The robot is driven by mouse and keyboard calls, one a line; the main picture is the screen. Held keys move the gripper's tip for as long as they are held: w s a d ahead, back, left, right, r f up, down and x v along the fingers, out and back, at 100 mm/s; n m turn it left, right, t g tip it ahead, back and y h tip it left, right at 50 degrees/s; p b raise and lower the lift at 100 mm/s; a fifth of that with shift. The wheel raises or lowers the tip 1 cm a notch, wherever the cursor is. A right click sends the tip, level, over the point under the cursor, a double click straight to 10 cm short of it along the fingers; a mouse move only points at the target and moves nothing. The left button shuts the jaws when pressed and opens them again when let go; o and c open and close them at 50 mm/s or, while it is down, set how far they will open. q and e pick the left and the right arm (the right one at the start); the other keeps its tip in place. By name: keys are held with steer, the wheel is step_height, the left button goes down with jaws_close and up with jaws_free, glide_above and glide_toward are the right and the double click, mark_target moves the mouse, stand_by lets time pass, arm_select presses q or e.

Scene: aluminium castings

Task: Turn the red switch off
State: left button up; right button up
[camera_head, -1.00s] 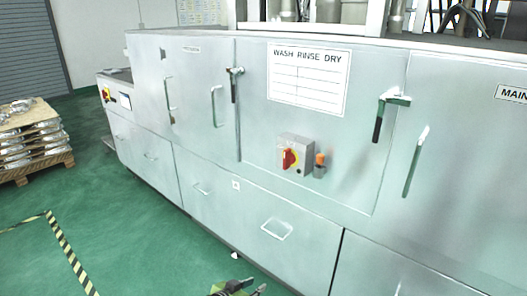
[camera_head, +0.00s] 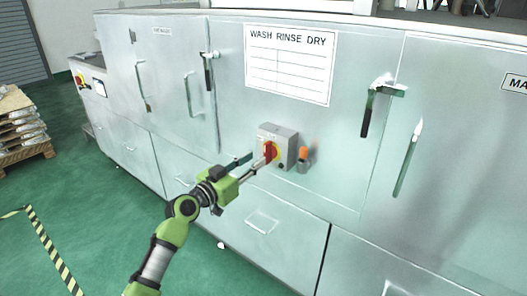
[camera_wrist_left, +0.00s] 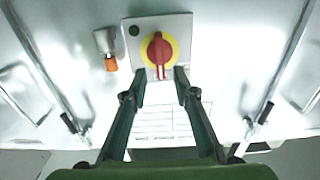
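The red switch (camera_head: 269,151) is a red rotary handle on a yellow disc, set on a grey box (camera_head: 287,139) on the front of the washing machine. In the left wrist view the red switch (camera_wrist_left: 159,50) lies straight ahead, just beyond the fingertips, with its handle in line with the gap. My left gripper (camera_head: 258,164) is open, its fingers spread and pointing at the switch. It also shows in the left wrist view (camera_wrist_left: 160,76), with nothing between the fingers. Whether a fingertip touches the box cannot be told. My right gripper is not in view.
An orange-topped fitting (camera_head: 303,155) sits just right of the switch box. Door handles (camera_head: 371,106) stick out on both sides. A pallet of castings (camera_head: 17,127) stands at the far left. The green floor (camera_head: 95,215) in front is clear.

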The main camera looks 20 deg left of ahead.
mark_target(265, 153)
arm_select(q)
steer(key=x, duration=0.6)
jaws_close()
